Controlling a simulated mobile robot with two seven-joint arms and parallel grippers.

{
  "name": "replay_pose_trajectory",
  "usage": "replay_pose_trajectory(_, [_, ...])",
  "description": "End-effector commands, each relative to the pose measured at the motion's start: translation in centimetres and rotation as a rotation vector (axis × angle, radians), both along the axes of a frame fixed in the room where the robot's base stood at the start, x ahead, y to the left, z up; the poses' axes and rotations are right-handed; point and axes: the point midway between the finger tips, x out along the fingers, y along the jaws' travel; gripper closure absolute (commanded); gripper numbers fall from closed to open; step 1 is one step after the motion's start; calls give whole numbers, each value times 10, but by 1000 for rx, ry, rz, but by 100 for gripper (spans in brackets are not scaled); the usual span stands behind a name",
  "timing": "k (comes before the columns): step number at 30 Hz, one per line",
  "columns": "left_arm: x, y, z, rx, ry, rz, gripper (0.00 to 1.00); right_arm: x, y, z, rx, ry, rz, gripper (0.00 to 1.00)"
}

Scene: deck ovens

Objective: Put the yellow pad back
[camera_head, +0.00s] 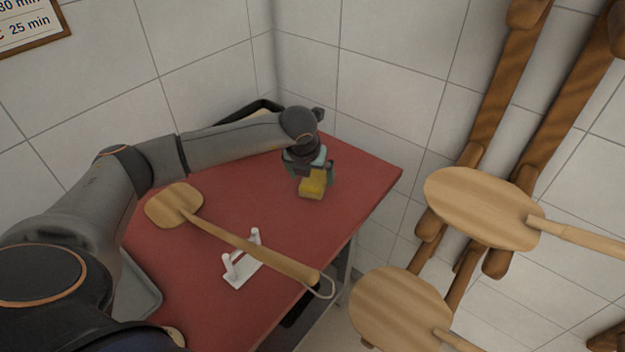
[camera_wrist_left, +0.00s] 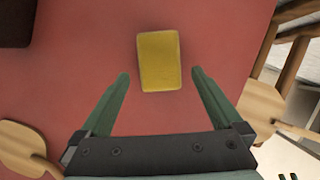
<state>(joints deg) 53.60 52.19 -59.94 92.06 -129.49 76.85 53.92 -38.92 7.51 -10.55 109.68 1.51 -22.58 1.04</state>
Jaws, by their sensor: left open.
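The yellow pad (camera_head: 312,184) lies at the far right part of the red table top, just below my left gripper (camera_head: 308,172). In the left wrist view the pad (camera_wrist_left: 159,61) rests on the red surface, a little beyond the fingertips. My left gripper (camera_wrist_left: 158,75) is open, with its green fingers apart on either side of the pad's line and nothing between them. The pad looks clear of both fingers. My right gripper is in neither view.
A wooden peel (camera_head: 239,242) lies across a small white stand (camera_head: 243,271) on the red table (camera_head: 215,307). A dark tray (camera_head: 262,107) sits at the table's back corner behind my arm. Two more peels (camera_head: 482,207) (camera_head: 400,309) hang off to the right of the table.

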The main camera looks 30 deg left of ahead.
Motion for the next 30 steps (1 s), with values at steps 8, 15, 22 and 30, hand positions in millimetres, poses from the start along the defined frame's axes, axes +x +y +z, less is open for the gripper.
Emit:
replay_pose_trajectory(8, [-21,-7,55,1,-6,1,0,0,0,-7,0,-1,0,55])
replay_pose_trajectory(15, [-30,-10,77,1,-4,1,0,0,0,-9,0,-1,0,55])
replay_pose_trajectory(22, [-31,-10,78,1,-1,1,0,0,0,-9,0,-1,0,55])
replay_pose_trajectory(30, [-31,-10,78,1,-2,0,0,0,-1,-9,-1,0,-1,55])
